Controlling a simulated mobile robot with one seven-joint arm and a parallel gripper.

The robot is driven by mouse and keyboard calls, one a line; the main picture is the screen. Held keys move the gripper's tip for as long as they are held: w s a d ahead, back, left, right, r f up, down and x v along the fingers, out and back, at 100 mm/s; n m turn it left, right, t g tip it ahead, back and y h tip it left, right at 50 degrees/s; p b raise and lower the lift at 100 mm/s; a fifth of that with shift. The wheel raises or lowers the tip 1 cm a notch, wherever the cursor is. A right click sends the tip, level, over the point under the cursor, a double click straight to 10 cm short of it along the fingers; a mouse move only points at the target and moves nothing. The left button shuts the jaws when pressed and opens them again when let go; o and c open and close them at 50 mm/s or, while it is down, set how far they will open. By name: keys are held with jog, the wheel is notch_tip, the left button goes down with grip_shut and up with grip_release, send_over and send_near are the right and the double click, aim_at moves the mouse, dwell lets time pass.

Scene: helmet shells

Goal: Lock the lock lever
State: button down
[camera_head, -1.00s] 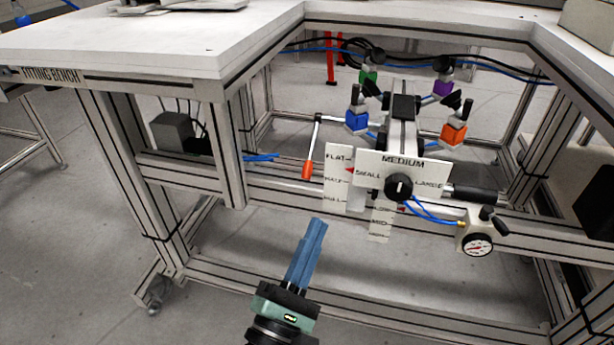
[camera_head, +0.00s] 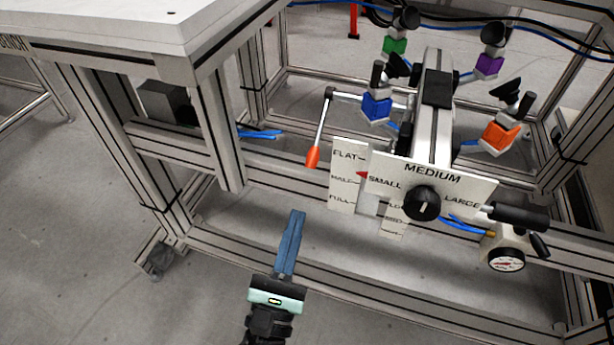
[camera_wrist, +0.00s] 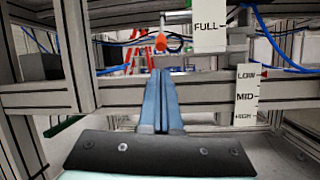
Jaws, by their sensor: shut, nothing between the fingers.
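No part is labelled as the lock lever. One lever (camera_head: 322,128), a thin grey rod with an orange grip, hangs down left of the FLAT/HALF/FULL plate (camera_head: 344,190). Its orange grip also shows in the wrist view (camera_wrist: 161,42), above my fingertips. A black handle (camera_head: 518,214) sticks out to the right of the dial plate, above a round gauge (camera_head: 506,259). My gripper (camera_head: 297,214), with blue fingers, is shut and empty. In the head view it appears below and left of the orange grip, apart from it. The fingers also show in the wrist view (camera_wrist: 160,75).
The dial plate (camera_head: 473,183) carries a black knob. Blue, green, purple and orange clamp blocks stand behind it. A bench frame rail (camera_head: 270,165) runs across. A white bench top (camera_head: 120,30) is at upper left. Open floor lies at lower left.

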aim_at(320, 131)
jog(key=x, duration=1)
jog(key=shift+b, duration=0.4)
jog(key=shift+r+p, duration=0.15)
jog(key=shift+p, duration=0.2)
